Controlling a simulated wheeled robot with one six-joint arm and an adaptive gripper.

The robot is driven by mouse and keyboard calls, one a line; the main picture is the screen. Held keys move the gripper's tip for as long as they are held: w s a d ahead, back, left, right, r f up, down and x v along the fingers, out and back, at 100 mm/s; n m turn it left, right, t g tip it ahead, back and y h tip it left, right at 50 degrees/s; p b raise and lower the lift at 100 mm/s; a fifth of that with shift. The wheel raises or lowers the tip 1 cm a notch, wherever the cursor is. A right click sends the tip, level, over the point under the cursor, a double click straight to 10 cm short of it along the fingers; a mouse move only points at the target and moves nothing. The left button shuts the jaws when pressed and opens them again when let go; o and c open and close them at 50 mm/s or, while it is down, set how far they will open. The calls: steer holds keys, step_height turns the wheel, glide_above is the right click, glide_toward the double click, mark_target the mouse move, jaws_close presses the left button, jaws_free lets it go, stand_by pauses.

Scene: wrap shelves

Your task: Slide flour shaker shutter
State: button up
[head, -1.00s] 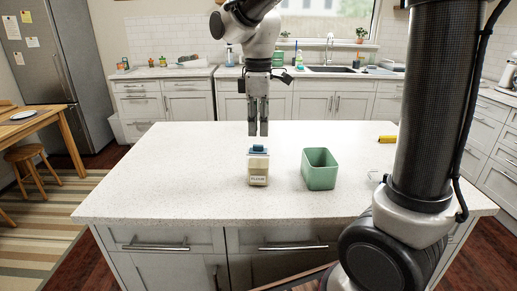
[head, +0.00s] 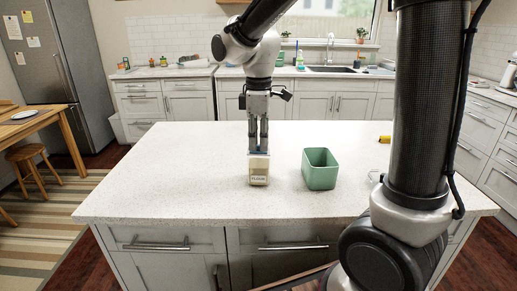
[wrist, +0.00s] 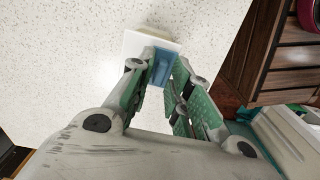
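The flour shaker (head: 259,170), a cream box with a label on its front, stands upright on the white island top. Its blue shutter (wrist: 163,66) sits on the shaker's top, seen from above in the wrist view. My gripper (head: 258,152) points straight down over the shaker. Its two fingers are a little apart, with their tips down at the shutter, one on each side of it. In the wrist view my gripper (wrist: 166,60) straddles the shutter; whether the tips touch it is hard to tell. In the head view the fingers hide most of the shutter.
An open green bin (head: 320,176) stands on the island top (head: 180,165) to the right of the shaker, with a gap between. A small yellow object (head: 385,139) lies near the right edge. The island top left of the shaker is clear.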

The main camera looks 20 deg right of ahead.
steer(key=shift+f, duration=0.4)
steer(key=shift+r, duration=0.3)
steer(key=c, duration=0.3)
